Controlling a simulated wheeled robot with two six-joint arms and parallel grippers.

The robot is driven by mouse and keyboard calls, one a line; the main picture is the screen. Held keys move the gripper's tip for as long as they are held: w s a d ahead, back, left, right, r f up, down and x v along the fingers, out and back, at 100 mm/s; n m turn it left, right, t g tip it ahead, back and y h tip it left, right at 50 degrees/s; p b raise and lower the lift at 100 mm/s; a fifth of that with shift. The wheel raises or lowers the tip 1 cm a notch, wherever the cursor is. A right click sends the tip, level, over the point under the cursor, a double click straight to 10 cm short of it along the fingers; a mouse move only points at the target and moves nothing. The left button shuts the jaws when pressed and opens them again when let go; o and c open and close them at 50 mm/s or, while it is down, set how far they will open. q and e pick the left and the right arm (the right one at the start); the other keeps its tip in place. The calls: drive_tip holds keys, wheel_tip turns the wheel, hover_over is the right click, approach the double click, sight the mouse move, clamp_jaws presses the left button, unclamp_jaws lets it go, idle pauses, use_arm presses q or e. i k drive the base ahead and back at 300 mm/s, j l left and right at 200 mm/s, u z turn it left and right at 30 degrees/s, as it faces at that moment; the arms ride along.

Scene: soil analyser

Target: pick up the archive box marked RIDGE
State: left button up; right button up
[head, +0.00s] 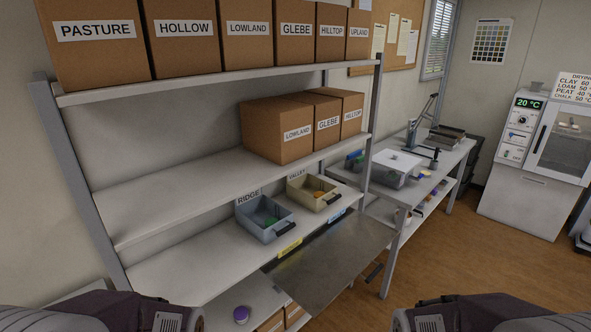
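No cardboard archive box in view has a readable RIDGE label. The word RIDGE shows on a label (248,196) behind an open grey bin (265,234) with something green inside, on the third shelf. The top shelf's boxes read PASTURE (97,45), HOLLOW (183,45), LOWLAND, GLEBE, HILLTOP and UPLAND. The shelf below holds LOWLAND (275,145), GLEBE (327,140) and HILLTOP boxes. Part of a cardboard box (271,322) shows on the lowest shelf, its marking not readable. Only links of my two arms show at the bottom corners; both grippers are out of view.
A beige bin (318,203) marked VALLEY stands beside the grey bin. A metal panel (325,262) juts out below them. The left of the second shelf (165,195) is bare. A workbench (425,180) stands right of the rack, with open floor (430,265) in front.

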sight(252, 209)
drive_tip(key=i+l+u, duration=0.25)
drive_tip(key=i+u, duration=0.15)
drive_tip(key=i+l+u, duration=0.75)
drive_tip(key=l, duration=0.15)
